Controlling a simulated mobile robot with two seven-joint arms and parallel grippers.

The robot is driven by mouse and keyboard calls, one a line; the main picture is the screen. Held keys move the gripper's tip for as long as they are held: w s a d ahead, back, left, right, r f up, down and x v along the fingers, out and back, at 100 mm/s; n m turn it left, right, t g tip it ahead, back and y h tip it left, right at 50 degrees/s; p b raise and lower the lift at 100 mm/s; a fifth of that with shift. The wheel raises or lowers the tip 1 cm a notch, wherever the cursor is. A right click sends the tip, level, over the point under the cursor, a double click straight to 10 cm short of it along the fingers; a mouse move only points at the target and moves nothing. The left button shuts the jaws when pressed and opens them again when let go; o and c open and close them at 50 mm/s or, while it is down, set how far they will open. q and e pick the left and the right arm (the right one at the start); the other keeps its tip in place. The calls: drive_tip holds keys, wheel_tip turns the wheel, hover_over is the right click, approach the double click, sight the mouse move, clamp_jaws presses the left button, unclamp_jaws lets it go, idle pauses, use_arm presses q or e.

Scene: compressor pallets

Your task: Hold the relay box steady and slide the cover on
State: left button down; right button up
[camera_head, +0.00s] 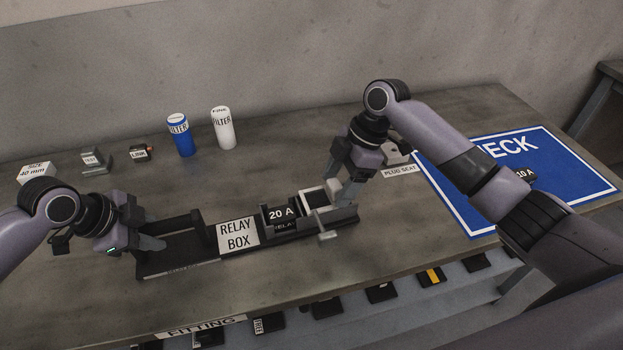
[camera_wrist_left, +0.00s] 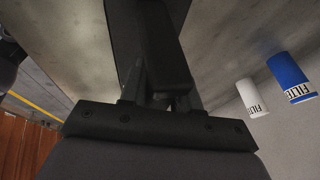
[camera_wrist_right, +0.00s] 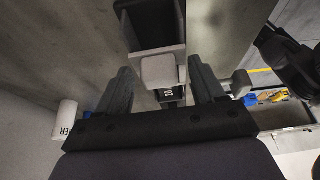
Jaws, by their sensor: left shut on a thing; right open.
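The relay box (camera_head: 210,250) is a long dark tray on the bench, with a white RELAY BOX label plate (camera_head: 238,233) at its middle. My left gripper (camera_head: 152,242) is shut on its left end; the left wrist view shows the dark part (camera_wrist_left: 160,50) between the fingers. A black 20 A relay (camera_head: 281,213) sits right of the label. A pale grey-framed part (camera_head: 318,197) lies at the right end. My right gripper (camera_head: 343,190) is open around its pale block, which shows between the fingers in the right wrist view (camera_wrist_right: 160,70). I cannot tell which part is the cover.
A blue filter (camera_head: 179,136) and a white filter (camera_head: 222,128) stand behind the box. Small parts, including a white 40 mm box (camera_head: 36,172), lie back left. A blue CHECK mat (camera_head: 560,175) covers the right side. Several dark parts lie below the front edge.

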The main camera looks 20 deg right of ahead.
sight(317, 200)
clamp_jaws()
drive_tip(key=a, duration=0.9)
drive_tip(key=shift+s+a, duration=0.1)
drive_tip(key=shift+s, duration=0.2)
unclamp_jaws()
drive_tip(key=shift+w+r, duration=0.1)
drive_tip(key=v, duration=1.2)
